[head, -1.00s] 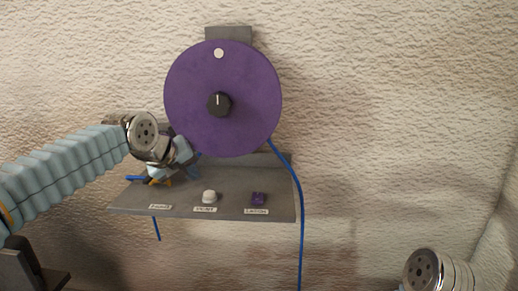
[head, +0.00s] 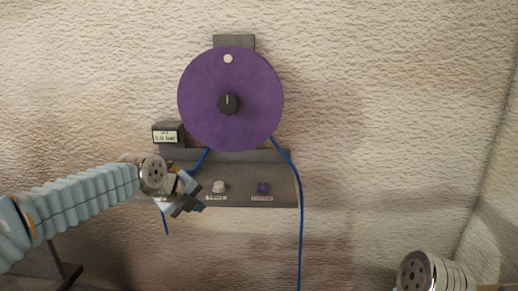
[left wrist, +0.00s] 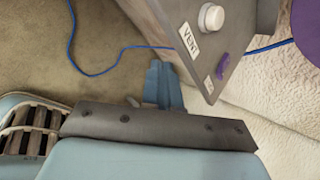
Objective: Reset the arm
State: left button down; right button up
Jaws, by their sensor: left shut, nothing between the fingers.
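My left gripper (head: 184,205) is shut and empty, in front of the left end of the grey shelf (head: 235,199) and partly hiding it. My left arm (head: 80,206) reaches in from the left in its pale blue sleeve. In the left wrist view the shelf (left wrist: 222,84) lies at the upper right, apart from the dark bar of my own wrist. My right arm (head: 432,271) shows only as a metal joint at the lower right; its gripper is out of view.
A purple disc (head: 230,128) with a dark knob (head: 228,103) stands above the shelf. A display box (head: 168,134) sits left. The shelf bears a white button (head: 219,186) and a purple latch (head: 263,187). A blue cable (head: 300,215) hangs right; bare wall lies beyond.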

pick_arm(q)
jog(key=s+d+f+n+g+h, duration=0.1)
jog(key=s+d+f+n+g, duration=0.15)
jog(key=f+n, duration=0.75)
jog(key=s+d+f+n+g, duration=0.1)
jog(key=s+d+f+n, duration=0.15)
jog(key=f, duration=1.65)
jog(key=s+f+n+g, duration=0.1)
jog(key=s+f+n, duration=0.7)
jog(key=s, duration=0.4)
jog(key=s+f+n+g, duration=0.2)
jog(key=s+f+n, duration=0.7)
jog(key=s+f, duration=0.2)
jog(key=shift+s+f, duration=0.3)
jog(key=shift+s, duration=0.7)
